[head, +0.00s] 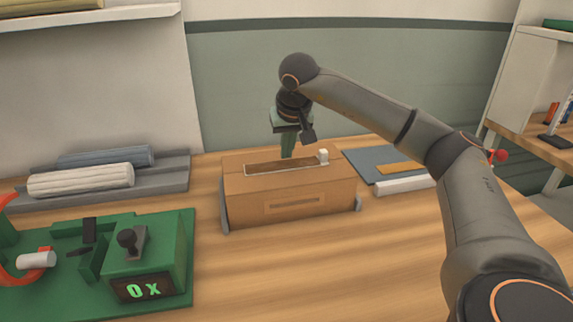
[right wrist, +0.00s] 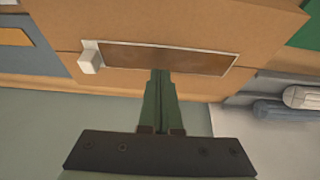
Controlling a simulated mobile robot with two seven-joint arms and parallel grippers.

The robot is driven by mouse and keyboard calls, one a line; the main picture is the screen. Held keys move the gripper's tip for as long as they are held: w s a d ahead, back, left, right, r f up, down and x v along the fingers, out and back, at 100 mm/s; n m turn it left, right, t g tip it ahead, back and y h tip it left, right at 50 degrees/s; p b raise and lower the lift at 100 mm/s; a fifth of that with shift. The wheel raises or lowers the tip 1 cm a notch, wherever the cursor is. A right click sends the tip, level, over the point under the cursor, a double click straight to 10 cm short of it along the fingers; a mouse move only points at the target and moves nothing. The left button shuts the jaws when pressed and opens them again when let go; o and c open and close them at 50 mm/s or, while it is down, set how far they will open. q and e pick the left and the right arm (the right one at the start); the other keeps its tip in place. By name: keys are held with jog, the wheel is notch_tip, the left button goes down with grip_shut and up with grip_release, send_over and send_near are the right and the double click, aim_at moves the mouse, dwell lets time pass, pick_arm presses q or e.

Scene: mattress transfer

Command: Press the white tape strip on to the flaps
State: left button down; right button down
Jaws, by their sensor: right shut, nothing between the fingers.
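A cardboard box (head: 245,195) stands on the table, its top closed. A long brown strip with a thin white outline (head: 262,168) lies along the box top; it also shows in the right wrist view (right wrist: 200,60). A small white block (head: 323,156) sits at its right end, and at the left end in the right wrist view (right wrist: 88,63). My right gripper (head: 287,156) points down at the strip's far edge, near its middle. Its green fingers (right wrist: 160,72) are shut and empty; whether they touch the box is unclear. My left gripper is out of view.
A green fixture (head: 180,245) with a display and a red-orange tape holder (head: 20,270) stand at front left. Rolls (head: 80,180) lie on a grey tray at back left. A blue-grey sheet (head: 375,155) and white roll (head: 404,185) lie right of the box. The front table is clear.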

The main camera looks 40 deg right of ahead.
pick_arm(q)
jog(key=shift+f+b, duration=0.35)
jog(key=shift+b, duration=0.05)
pick_arm(e)
jog(key=shift+f, duration=0.95)
dwell(0.4)
